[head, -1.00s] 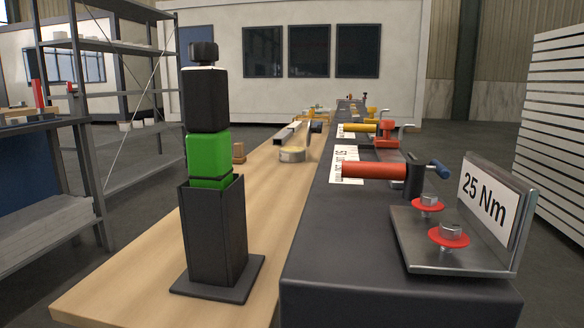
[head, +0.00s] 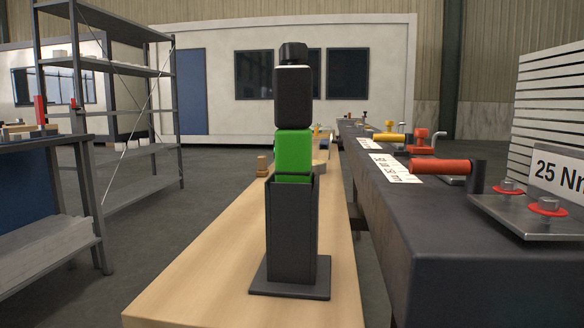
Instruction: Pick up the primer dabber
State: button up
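A tall black-and-green thing (head: 294,152) stands upright in a black square holder (head: 290,230) on the wooden bench (head: 215,273), at the centre of the head view. It has a black upper body with a small black top and a green middle; its lower end is hidden in the holder. A small brown piece (head: 262,164) stands farther back on the bench, left of the holder. I cannot tell for sure which of these is the primer dabber. My gripper is not in view.
A dark bench (head: 440,225) on the right carries a red-handled clamp (head: 445,167), printed sheets and a metal plate with a 25 Nm sign (head: 560,180). Grey shelving (head: 110,125) stands left; floor between is clear.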

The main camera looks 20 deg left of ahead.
aim_at(262, 170)
jog(key=j+u, duration=0.25)
jog(key=j, duration=1.15)
jog(key=k, duration=0.05)
